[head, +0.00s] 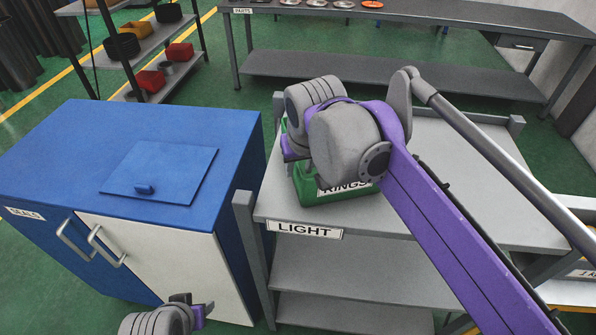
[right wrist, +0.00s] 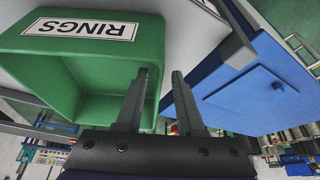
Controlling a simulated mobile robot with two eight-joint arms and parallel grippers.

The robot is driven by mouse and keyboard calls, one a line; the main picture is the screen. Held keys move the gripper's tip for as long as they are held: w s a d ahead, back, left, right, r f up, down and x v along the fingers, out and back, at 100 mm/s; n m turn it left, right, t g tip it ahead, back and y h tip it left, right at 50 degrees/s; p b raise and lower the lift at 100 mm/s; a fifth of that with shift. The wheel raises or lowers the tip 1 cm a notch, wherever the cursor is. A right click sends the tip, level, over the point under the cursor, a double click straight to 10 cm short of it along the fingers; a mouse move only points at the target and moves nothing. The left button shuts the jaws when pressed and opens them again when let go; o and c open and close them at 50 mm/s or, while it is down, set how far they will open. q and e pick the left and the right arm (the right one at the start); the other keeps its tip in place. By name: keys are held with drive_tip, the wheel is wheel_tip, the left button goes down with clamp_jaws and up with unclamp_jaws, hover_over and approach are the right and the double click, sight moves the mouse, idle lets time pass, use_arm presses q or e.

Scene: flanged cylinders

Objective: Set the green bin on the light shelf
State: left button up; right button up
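The green bin (head: 330,196) with a RINGS label stands on the top board of the grey shelf unit (head: 410,205) marked LIGHT, near its left front corner. My right arm covers much of it in the head view. In the right wrist view the bin (right wrist: 105,62) fills the upper left and its inside looks empty. My right gripper (right wrist: 161,74) is open at the bin's side wall, one finger on the inner side and one outside, with a gap between them. My left gripper (head: 205,310) is low in the head view, away from the bin; its fingers are unclear.
A blue cabinet (head: 60,150) marked SEALS, with a blue panel on top, stands left of the shelf. A dark PARTS table (head: 420,22) is behind. A rack (head: 150,45) with red, black and orange bins is at back left. The shelf top right of the bin is clear.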

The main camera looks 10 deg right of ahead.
use_arm(q)
drive_tip(key=shift+w+r, duration=0.1)
drive_tip(key=shift+r, duration=0.3)
use_arm(e)
drive_tip(key=v, duration=0.8)
